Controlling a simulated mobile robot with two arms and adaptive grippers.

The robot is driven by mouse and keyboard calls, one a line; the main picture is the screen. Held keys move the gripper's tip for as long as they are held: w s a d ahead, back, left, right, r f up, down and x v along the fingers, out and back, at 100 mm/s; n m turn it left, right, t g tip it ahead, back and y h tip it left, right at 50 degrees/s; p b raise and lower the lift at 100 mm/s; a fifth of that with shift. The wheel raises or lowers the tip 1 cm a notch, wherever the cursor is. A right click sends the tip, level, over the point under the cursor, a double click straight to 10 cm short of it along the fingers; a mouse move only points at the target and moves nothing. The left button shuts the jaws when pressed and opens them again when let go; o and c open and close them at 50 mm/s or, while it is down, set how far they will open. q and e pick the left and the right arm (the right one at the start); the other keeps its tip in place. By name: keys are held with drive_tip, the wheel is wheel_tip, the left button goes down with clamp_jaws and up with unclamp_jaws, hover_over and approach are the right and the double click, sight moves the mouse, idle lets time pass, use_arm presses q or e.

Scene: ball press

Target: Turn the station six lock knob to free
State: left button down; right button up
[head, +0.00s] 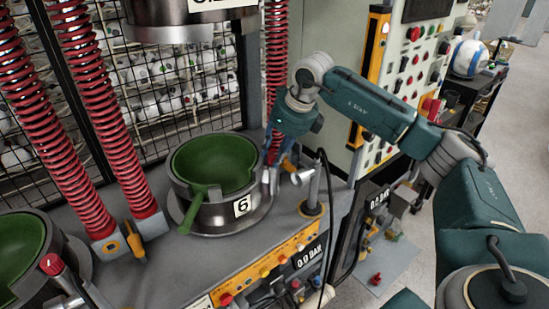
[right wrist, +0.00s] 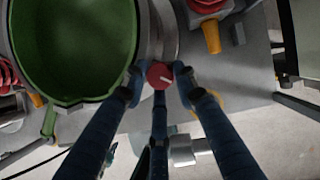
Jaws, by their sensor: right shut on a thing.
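The station six mould is a dark metal ring (head: 222,216) with a green bowl inside (head: 213,165) and a "6" label. It also shows at the upper left of the right wrist view (right wrist: 68,45). My right gripper (head: 272,160) is at the ring's right side. The red lock knob (right wrist: 160,74) shows in the right wrist view beside the ring, with a white mark pointing right and slightly down. My right gripper's fingers (right wrist: 160,80) are shut around it. My left gripper is not in view.
Red springs (head: 97,95) stand left of the mould. A metal post (head: 313,190) stands close right of my right gripper. A yellow panel (head: 265,268) with a "0.0 BAR" display runs along the front. A control panel (head: 408,75) stands behind my right arm.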

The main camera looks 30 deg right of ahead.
drive_tip(key=n, duration=0.2)
drive_tip(key=r+n+y, duration=0.1)
drive_tip(key=shift+w+d+n, duration=0.3)
drive_tip(key=shift+w, duration=0.05)
drive_tip(key=shift+w+n+g+y+p, duration=0.1)
drive_tip(key=shift+n+g+y+p, duration=0.3)
drive_tip(key=shift+n, duration=0.7)
drive_tip(key=shift+n+g+y+p, duration=0.3)
drive_tip(key=shift+n+p, duration=0.05)
drive_tip(key=shift+n, duration=0.75)
drive_tip(key=shift+a, duration=0.1)
drive_tip(key=o, duration=1.1)
drive_tip(key=shift+a+f, duration=0.2)
drive_tip(key=shift+f, duration=0.05)
drive_tip(key=v, duration=1.2)
drive_tip(key=shift+w, duration=0.25)
